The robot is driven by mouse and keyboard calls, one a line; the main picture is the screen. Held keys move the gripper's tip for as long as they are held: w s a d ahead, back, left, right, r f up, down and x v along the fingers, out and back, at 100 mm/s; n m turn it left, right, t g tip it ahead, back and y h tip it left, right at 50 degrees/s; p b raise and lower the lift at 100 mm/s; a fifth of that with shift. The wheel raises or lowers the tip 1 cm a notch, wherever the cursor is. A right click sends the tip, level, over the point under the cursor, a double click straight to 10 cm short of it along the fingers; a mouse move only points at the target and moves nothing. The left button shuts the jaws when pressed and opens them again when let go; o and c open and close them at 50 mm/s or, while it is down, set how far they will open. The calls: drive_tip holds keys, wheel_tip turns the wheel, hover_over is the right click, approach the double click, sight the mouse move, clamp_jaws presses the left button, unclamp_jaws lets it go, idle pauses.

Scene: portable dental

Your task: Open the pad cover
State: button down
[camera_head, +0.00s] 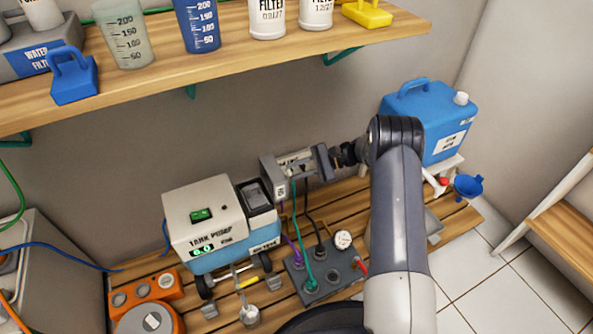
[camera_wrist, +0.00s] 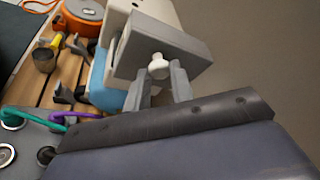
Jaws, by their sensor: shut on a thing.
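The tank pump (camera_head: 205,222) is a white box on a light-blue base, standing on the slatted wooden bench. A dark recessed panel (camera_head: 257,194) shows on its right part. The pad cover (camera_head: 268,178), a grey slab, stands tilted up beside this panel. It also shows in the wrist view (camera_wrist: 170,42), with a white knob (camera_wrist: 158,67) on its face. My gripper (camera_head: 290,162) is at the cover, to the right of the pump. In the wrist view its two grey fingers (camera_wrist: 160,88) are closed around the knob. The cover's hinge side is hidden.
A grey block with hoses and a gauge (camera_head: 325,270) sits below my gripper. A blue jug (camera_head: 430,120) stands behind my arm at the right. A wooden shelf (camera_head: 225,42) with bottles runs above. Orange gear (camera_head: 147,300) lies at the lower left.

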drive_tip(key=shift+f, duration=0.15)
idle(0.3)
drive_tip(key=c, duration=1.2)
unclamp_jaws()
drive_tip(key=shift+c, duration=0.2)
drive_tip(key=p+v, duration=0.2)
drive_tip(key=v, duration=0.9)
drive_tip(key=shift+p, duration=0.3)
drive_tip(key=shift+f, duration=0.15)
